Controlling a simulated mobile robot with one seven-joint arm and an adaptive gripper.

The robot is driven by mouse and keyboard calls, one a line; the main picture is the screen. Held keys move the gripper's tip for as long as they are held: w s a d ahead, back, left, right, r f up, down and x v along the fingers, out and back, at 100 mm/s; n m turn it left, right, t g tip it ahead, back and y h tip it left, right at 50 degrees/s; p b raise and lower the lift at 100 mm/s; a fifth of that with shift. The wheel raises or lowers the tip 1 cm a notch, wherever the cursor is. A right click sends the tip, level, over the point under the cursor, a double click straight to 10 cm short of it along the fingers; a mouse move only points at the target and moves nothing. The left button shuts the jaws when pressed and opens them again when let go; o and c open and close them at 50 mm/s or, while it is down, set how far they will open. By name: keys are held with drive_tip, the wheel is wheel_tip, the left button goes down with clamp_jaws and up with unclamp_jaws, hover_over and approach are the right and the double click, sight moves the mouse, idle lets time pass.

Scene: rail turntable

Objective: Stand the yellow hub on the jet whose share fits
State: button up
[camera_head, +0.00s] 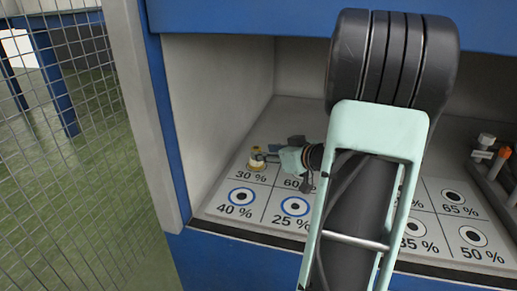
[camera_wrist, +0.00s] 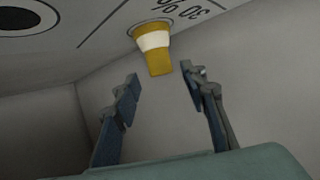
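The yellow hub (camera_head: 256,158), with a pale band, stands at the back left of the panel, in the cell marked 30 %. My gripper (camera_head: 272,154) is low over the panel, right beside the hub. In the wrist view the fingers (camera_wrist: 160,73) are spread and empty, with the hub ahead of the gap. Blue-ringed jets show at 40 % (camera_head: 241,197) and 25 % (camera_head: 295,206).
The panel (camera_head: 217,210) lies in a recess with a grey wall (camera_head: 215,110) close on the left. A holder with white and orange parts (camera_head: 497,160) stands at the right. My arm hides the panel's middle. A mesh fence (camera_head: 65,160) is outside on the left.

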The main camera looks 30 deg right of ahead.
drive_tip(key=p+v, duration=0.1)
drive_tip(key=v, duration=0.5)
drive_tip(key=shift+s, duration=0.35)
drive_tip(key=shift+w+r, duration=0.1)
drive_tip(key=shift+r, duration=0.05)
